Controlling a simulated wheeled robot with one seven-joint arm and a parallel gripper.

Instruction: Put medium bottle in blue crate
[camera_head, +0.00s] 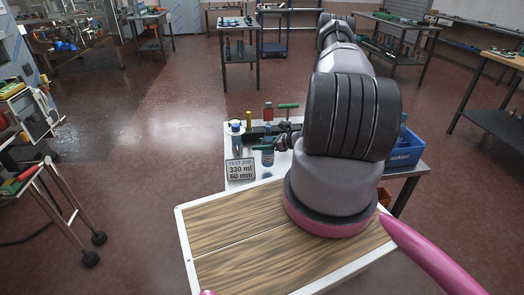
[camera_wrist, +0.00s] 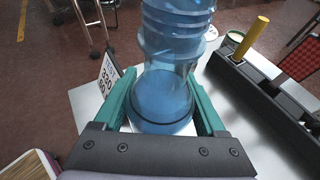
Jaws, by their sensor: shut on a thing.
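The medium bottle is a clear blue ribbed bottle (camera_wrist: 165,95) that fills the space between the two teal fingers of my gripper (camera_wrist: 160,76) in the wrist view. My gripper is shut on it. In the head view the bottle (camera_head: 267,158) shows small beside my gripper (camera_head: 262,146), over the white table. I cannot tell whether its base touches the tabletop. The blue crate (camera_head: 405,150) is at the right end of the table, partly hidden behind my arm.
A sign (camera_head: 240,170) reading "TEST JOB 330 ml 60 mm" stands at the white table's front left. A blue-capped bottle (camera_head: 236,127) stands behind it. A dark rack with a yellow cylinder (camera_wrist: 254,38) and a red checkered item (camera_wrist: 300,60) lie to the right in the wrist view.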

